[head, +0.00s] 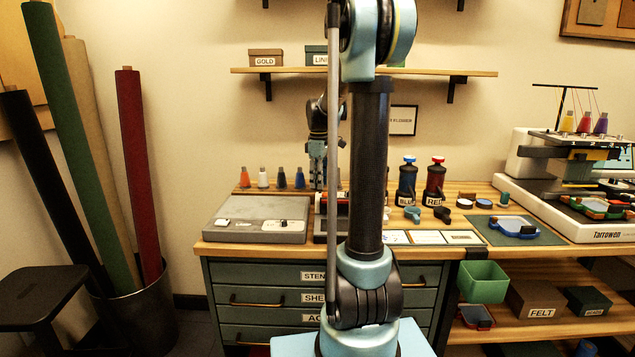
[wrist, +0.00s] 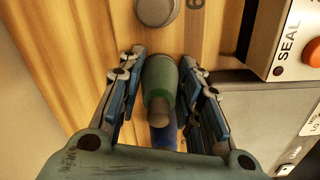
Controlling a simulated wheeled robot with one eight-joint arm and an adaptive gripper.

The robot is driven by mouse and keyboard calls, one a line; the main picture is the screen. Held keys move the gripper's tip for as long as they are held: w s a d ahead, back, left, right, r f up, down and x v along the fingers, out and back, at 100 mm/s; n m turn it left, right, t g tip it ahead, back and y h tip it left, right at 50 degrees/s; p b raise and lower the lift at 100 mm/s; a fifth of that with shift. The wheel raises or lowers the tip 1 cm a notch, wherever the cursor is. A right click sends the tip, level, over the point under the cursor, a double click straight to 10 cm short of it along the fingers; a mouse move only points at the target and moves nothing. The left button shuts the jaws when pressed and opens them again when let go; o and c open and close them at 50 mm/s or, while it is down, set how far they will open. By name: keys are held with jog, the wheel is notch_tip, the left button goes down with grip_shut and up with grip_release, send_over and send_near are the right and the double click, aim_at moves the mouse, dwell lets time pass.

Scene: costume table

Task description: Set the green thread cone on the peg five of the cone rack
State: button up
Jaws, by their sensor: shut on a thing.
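The green thread cone (wrist: 158,77) is between the blue-padded fingers of my gripper (wrist: 161,90) in the wrist view, with its narrow grey-brown tip toward the camera. My gripper (head: 317,163) also shows in the head view, pointing down at the right end of the row of cones; my arm partly covers that area. The cone rack (wrist: 85,45) is the wooden strip under the gripper. A grey round peg (wrist: 155,10) stands ahead of the cone beside a number 6. A blue cone (wrist: 162,138) shows just behind it. I cannot tell whether the green cone touches peg five.
Orange (head: 244,178), white (head: 263,178) and blue cones (head: 282,179) stand left of the gripper. A box marked SEAL (wrist: 285,40) with an orange button is close on the right. A grey flat case (head: 258,220) lies in front. Labelled bottles (head: 407,180) stand farther right.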

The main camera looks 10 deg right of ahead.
jog(key=shift+f, duration=0.1)
jog(key=o, duration=1)
jog(key=shift+o, duration=0.2)
notch_tip(320, 180, up, 12)
jog(key=shift+r, duration=0.15)
jog(key=shift+s, duration=0.1)
